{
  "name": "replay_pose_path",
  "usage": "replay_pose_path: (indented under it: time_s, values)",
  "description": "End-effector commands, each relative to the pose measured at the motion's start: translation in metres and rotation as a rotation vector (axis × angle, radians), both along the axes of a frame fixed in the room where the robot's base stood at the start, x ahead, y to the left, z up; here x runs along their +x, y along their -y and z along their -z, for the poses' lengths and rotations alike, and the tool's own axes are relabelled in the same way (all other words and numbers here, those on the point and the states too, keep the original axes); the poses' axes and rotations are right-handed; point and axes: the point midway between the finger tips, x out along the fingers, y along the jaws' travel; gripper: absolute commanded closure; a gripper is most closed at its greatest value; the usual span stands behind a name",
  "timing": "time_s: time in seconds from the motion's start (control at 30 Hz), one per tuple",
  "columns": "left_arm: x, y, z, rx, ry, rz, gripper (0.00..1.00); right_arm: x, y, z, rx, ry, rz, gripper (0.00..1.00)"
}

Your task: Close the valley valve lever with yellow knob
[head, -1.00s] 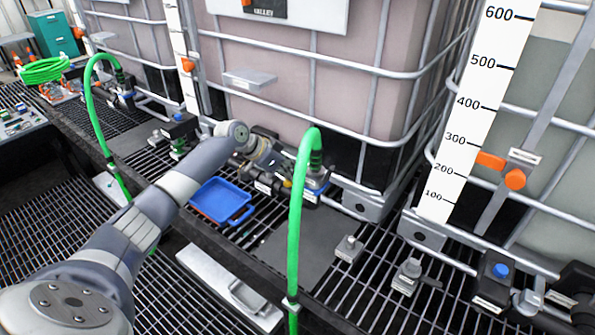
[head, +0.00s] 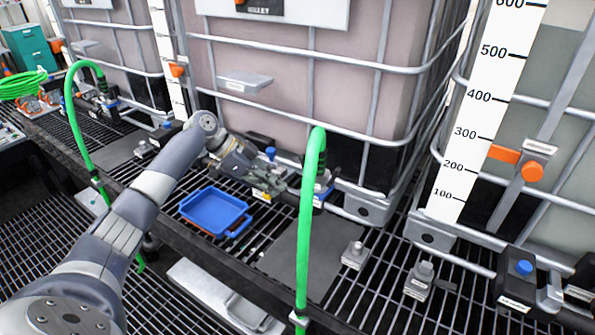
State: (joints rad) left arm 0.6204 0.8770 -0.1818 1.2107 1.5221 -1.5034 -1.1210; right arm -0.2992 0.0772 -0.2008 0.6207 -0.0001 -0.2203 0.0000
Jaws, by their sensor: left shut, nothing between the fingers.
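The tote labelled VALLEY (head: 290,65) stands in the middle, with its valve assembly (head: 283,183) low at its front, behind the blue tray. Small yellow parts show around the valve, but the lever and its yellow knob are too small and covered to make out clearly. My left gripper (head: 256,180) is shut and empty, reaching in from the left at the valve's left side. I cannot tell whether it touches the valve. My right gripper is not in view.
A green hose (head: 310,210) rises just right of the valve and arches down in front. A blue tray (head: 215,211) lies on the grating below my gripper. A second green hose (head: 75,130) stands at the left. A blue knob (head: 270,153) shows behind the gripper.

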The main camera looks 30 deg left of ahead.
Motion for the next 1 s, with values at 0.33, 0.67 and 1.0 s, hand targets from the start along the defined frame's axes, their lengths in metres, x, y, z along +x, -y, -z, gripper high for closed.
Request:
replay_pose_path:
  time_s: [0.33,0.67,1.0]
  values:
    - [-0.019,-0.021,0.002,0.001,-0.004,-0.01,1.0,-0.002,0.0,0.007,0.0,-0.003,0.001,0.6]
    - [-0.027,-0.041,0.001,0.001,-0.002,-0.01,1.0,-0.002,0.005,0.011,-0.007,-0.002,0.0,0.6]
    - [-0.029,-0.05,0.0,0.001,-0.002,-0.01,1.0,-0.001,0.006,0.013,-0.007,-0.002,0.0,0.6]
